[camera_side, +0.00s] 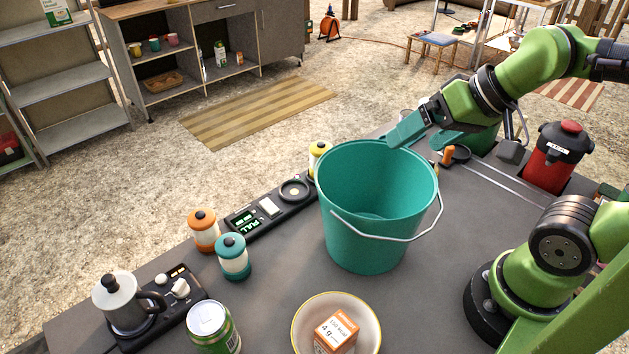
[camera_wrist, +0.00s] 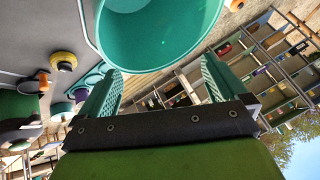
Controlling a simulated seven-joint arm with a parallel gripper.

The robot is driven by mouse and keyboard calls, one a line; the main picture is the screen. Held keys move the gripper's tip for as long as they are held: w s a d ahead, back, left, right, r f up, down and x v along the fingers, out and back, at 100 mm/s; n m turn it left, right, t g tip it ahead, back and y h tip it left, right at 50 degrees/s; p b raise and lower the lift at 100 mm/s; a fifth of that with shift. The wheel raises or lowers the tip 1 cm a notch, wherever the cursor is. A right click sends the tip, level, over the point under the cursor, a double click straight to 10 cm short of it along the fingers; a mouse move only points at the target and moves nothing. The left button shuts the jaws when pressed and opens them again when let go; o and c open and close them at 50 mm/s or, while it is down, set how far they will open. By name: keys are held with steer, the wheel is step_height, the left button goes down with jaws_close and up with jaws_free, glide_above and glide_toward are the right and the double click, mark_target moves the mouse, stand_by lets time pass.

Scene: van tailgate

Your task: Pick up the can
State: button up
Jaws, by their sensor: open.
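A green can (camera_side: 214,329) with a silver top stands upright at the front left of the grey table, beside a bowl. My gripper (camera_side: 397,143) is high at the back, at the far rim of a large teal bucket (camera_side: 372,220), well away from the can. In the wrist view my gripper (camera_wrist: 160,90) shows two teal fingers spread apart with nothing between them. The bucket (camera_wrist: 165,35) fills the top middle of the wrist view. I cannot make out the can in the wrist view.
A cream bowl (camera_side: 300,342) holds a small orange and white box (camera_side: 337,333). A moka pot (camera_side: 124,304) stands left of the can. Orange (camera_side: 204,230) and teal (camera_side: 233,257) lanterns stand behind it. The bucket's wire handle (camera_side: 400,238) hangs in front.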

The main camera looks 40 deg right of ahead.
steer(key=shift+a, duration=0.1)
steer(key=n+g+h, duration=0.2)
steer(key=n+g, duration=0.4)
steer(key=g, duration=0.1)
glide_toward(207, 315)
steer(key=shift+d+f, duration=0.2)
steer(key=shift+d, duration=0.6)
steer(key=shift+a+m, duration=0.4)
steer(key=shift+a, duration=0.4)
steer(key=shift+m, duration=0.8)
step_height(207, 315, down, 8)
steer(key=shift+w+f, duration=0.15)
steer(key=shift+f, duration=0.05)
step_height(207, 315, down, 6)
steer(key=shift+a+f, duration=0.15)
steer(key=shift+f, duration=0.1)
steer(key=shift+r, duration=0.1)
steer(key=c, duration=1.4)
